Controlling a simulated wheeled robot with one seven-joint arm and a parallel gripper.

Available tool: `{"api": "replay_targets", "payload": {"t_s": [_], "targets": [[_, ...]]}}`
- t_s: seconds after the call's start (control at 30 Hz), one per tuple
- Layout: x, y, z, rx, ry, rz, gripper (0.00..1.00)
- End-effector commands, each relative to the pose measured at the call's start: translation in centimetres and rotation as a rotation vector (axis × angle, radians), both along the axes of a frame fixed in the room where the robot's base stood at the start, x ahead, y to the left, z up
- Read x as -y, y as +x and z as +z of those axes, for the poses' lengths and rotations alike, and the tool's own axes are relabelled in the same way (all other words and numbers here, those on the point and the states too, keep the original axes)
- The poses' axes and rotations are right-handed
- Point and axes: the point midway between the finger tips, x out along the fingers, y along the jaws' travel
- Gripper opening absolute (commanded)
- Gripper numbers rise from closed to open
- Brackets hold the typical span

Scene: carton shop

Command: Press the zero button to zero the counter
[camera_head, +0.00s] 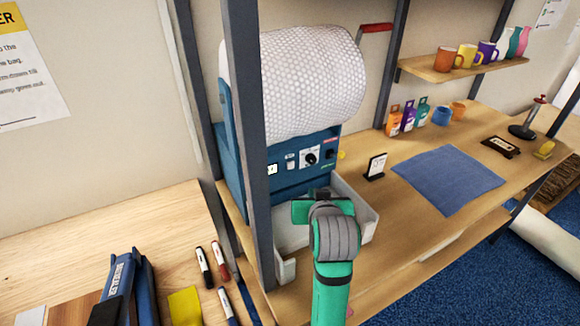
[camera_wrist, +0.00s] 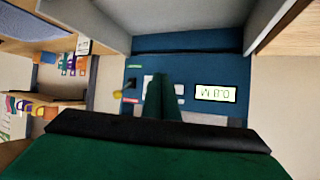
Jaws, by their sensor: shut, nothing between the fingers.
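A blue dispenser (camera_head: 300,180) holds a large roll of bubble wrap (camera_head: 298,82). Its front panel has a small lit counter display (camera_head: 271,169), a small white button (camera_head: 290,164) and a black knob (camera_head: 311,157). In the wrist view the display (camera_wrist: 215,93) is right of my fingers, its characters upside down and hard to read. My gripper (camera_wrist: 161,80) is shut and empty, pointing at the panel. Its fingers cover part of the button area, so I cannot tell whether they touch it. In the head view my gripper (camera_head: 316,210) is in front of the panel, fingertips hidden.
A white tray (camera_head: 368,213) lies below the panel, around my gripper. A dark shelf post (camera_head: 247,130) stands close left. A card stand (camera_head: 376,167) and blue mat (camera_head: 447,180) are to the right. Markers (camera_head: 220,262) lie on the left table.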

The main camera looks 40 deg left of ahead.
Motion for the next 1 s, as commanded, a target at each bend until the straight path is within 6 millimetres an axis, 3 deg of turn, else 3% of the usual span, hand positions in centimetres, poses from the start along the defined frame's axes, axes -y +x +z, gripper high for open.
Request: {"api": "replay_targets", "payload": {"t_s": [0.27,0.73,1.0], "targets": [[-0.6,0.2,0.0,0.001,0.001,0.0,0.0],[-5.7,2.3,0.0,0.002,-0.001,0.001,0.0],[-7.7,3.2,0.0,0.001,0.002,-0.001,0.0]]}}
